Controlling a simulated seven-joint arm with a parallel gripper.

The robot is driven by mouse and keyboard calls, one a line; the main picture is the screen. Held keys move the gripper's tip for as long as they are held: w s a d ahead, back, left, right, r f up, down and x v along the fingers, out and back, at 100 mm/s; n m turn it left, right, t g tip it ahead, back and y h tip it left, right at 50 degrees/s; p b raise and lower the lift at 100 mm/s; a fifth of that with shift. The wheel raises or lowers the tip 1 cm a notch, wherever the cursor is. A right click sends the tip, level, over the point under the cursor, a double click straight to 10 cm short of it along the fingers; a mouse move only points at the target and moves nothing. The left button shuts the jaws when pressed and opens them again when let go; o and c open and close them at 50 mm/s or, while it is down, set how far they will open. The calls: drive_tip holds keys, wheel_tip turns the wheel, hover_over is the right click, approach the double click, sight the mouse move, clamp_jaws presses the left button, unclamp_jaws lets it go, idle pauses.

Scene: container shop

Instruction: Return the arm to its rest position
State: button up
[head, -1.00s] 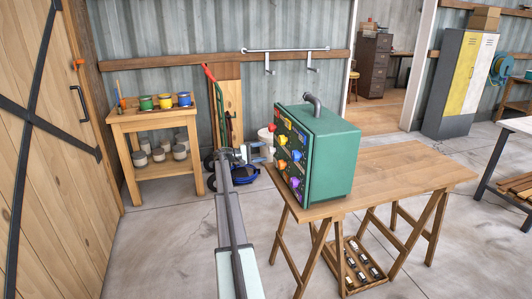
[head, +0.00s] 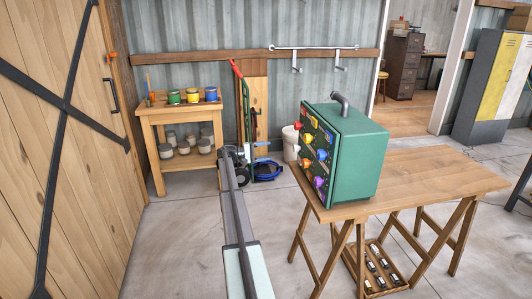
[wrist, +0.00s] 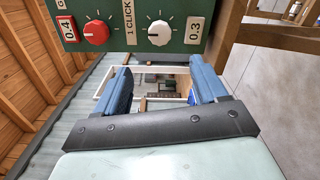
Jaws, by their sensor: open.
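My arm stretches forward from the bottom middle of the head view, left of the workbench. My gripper (wrist: 162,84) shows in the wrist view with two blue fingers wide apart and nothing between them. In the head view its end is small and hard to make out against the hand truck. A green box (head: 358,165) with coloured knobs and a grey pipe elbow on top stands upright on the bench. Its panel fills the top of the wrist view, with a red knob (wrist: 96,32) and a white knob (wrist: 159,33), beyond the fingers and apart from them.
The wooden workbench (head: 440,180) is to the right, with a crate of small items below it. A shelf stand (head: 160,118) with paint pots, a hand truck (head: 245,110) and a white bucket (head: 290,143) stand behind. A wooden door (head: 60,150) is at left. Floor between is clear.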

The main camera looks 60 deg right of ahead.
idle(0.4)
